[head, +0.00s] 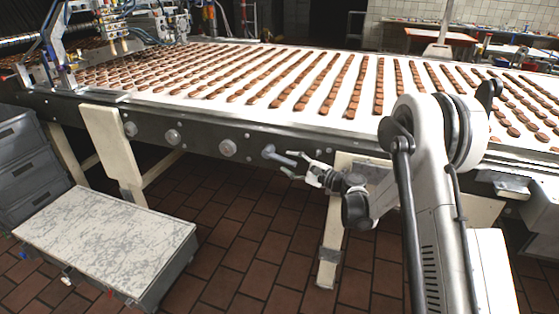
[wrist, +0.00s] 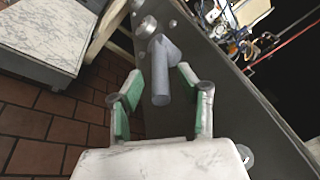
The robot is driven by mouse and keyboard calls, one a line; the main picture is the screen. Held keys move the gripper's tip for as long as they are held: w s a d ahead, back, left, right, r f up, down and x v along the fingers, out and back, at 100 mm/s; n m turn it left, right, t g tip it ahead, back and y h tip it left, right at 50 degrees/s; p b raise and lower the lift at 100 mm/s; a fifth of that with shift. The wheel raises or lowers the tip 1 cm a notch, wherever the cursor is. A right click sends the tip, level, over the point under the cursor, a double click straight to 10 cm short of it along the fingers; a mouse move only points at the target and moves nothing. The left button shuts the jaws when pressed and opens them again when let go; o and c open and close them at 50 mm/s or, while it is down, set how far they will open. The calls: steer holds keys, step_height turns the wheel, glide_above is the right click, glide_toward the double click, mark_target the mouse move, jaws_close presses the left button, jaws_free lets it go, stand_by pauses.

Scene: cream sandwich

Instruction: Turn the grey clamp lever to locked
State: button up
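The grey clamp lever (head: 281,157) sticks out from the dark side rail of the conveyor, right of the round knobs, in the head view. In the wrist view the lever (wrist: 161,72) shows as a grey cylinder with a handle pointing toward me. My gripper (head: 300,170) is beside the lever in the head view. In the wrist view my gripper (wrist: 157,90) is open, with one green-padded finger on each side of the lever's handle. Gaps show between the pads and the handle, so nothing appears held.
The conveyor (head: 330,118) carries rows of brown biscuits above the rail. Round knobs (head: 228,148) sit left of the lever. A pale support leg (head: 332,235) stands below my gripper. A marbled-top box (head: 105,240) is on the floor at left. The brick floor between is clear.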

mark_target(280, 159)
steer(key=shift+x, duration=2.25)
jaws_close()
